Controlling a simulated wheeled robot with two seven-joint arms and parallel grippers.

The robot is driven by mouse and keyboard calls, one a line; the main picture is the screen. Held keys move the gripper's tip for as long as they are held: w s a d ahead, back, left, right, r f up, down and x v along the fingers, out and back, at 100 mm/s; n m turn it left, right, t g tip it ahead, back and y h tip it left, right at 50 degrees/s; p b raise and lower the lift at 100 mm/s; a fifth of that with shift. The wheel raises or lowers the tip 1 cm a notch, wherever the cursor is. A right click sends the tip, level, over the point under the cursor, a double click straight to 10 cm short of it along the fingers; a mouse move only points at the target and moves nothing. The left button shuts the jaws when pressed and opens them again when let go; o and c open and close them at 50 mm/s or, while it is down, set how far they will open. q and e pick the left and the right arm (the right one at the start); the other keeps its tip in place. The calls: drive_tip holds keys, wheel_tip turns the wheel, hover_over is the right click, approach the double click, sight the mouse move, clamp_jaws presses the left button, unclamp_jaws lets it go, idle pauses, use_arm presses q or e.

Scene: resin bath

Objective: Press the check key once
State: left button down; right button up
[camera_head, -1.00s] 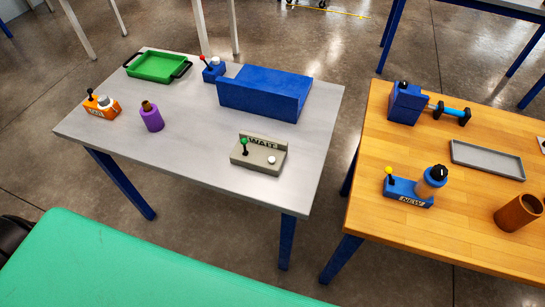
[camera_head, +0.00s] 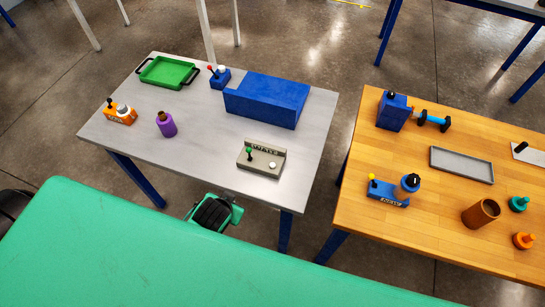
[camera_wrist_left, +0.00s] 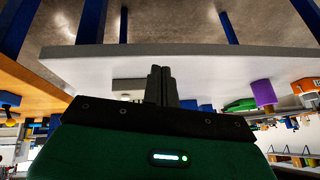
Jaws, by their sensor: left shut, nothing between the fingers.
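Several small consoles carry a stick and a knob or button; I cannot read any as "check". The grey console (camera_head: 261,160) is near the front right of the grey table, with a green-topped stick (camera_head: 249,152), a white button (camera_head: 272,166) and an illegible sign. An orange console (camera_head: 120,114) is at the left, a blue one (camera_head: 219,78) at the back. Another blue console (camera_head: 388,193) is on the wooden table. My left gripper (camera_wrist_left: 161,84) is shut and empty in the left wrist view, apart from the console. A teal-and-black part, apparently mine, is below the table edge in the head view.
On the grey table (camera_head: 210,140) are a green tray (camera_head: 168,60), a purple bottle (camera_head: 166,124) and a large blue block (camera_head: 275,122). The wooden table (camera_head: 415,235) holds a grey tray (camera_head: 462,148) and a brown cup (camera_head: 481,212). The grey table's front middle is clear.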

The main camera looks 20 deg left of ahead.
use_arm(q)
drive_tip(key=w+r+t, duration=0.5)
drive_tip(key=w+r, duration=0.3)
drive_tip(key=w, duration=0.2)
drive_tip(key=w+d+r+m+t+h+p, duration=0.2)
drive_tip(key=w+d+r+m+t+h, duration=0.3)
drive_tip(key=w+d+r+m+h, duration=0.6)
wheel_tip(320, 180, down, 4)
drive_tip(key=s+d+m+g+h, duration=0.2)
drive_tip(key=m+g, duration=0.4)
drive_tip(key=g, duration=0.2)
drive_tip(key=a+f+m+g+y+p, duration=0.1)
drive_tip(key=a+f+g+y, duration=0.2)
drive_tip(key=a+f, duration=0.3)
drive_tip(key=shift+a+f+m+y, duration=0.3)
drive_tip(key=shift+a+f+y, duration=0.05)
drive_tip(key=shift+y, duration=0.15)
drive_tip(key=shift+w, duration=0.1)
drive_tip(key=shift+f, duration=0.15)
